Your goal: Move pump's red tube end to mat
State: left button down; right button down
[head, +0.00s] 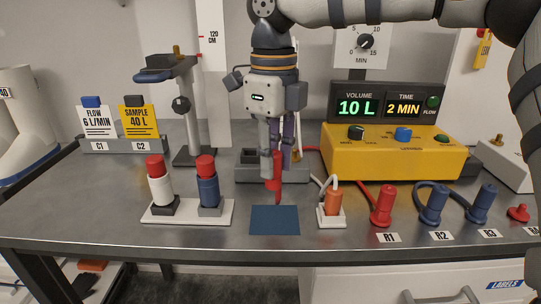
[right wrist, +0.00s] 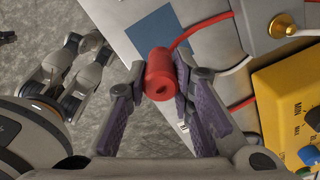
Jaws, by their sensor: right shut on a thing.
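The pump's red tube end (right wrist: 159,79) is a red cylinder held between the fingers of my right gripper (right wrist: 158,85). In the head view the red tube end (head: 277,190) hangs roughly upright from my right gripper (head: 275,158), just behind the mat. The mat (head: 274,219) is a dark blue, empty rectangle near the bench's front edge. In the right wrist view the mat (right wrist: 162,33) lies beyond the red end. Grey jointed parts at the left of that view look like my left gripper (right wrist: 70,75); its jaws are unclear.
A white stand (head: 188,219) with two red-capped plugs is left of the mat. An orange plug (head: 332,202) on a small white base is right of it. Red plug R1 (head: 383,206) and blue plugs follow further right. The yellow pump box (head: 390,152) stands behind.

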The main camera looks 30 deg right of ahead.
jog(key=shift+s+d+f, duration=0.1)
jog(key=shift+f, duration=3.3)
jog(key=shift+f, duration=0.4)
jog(key=c, duration=1.3)
grip_release()
jog(key=shift+r, duration=0.1)
notch_tip(320, 180, up, 12)
jog(key=shift+f, duration=0.1)
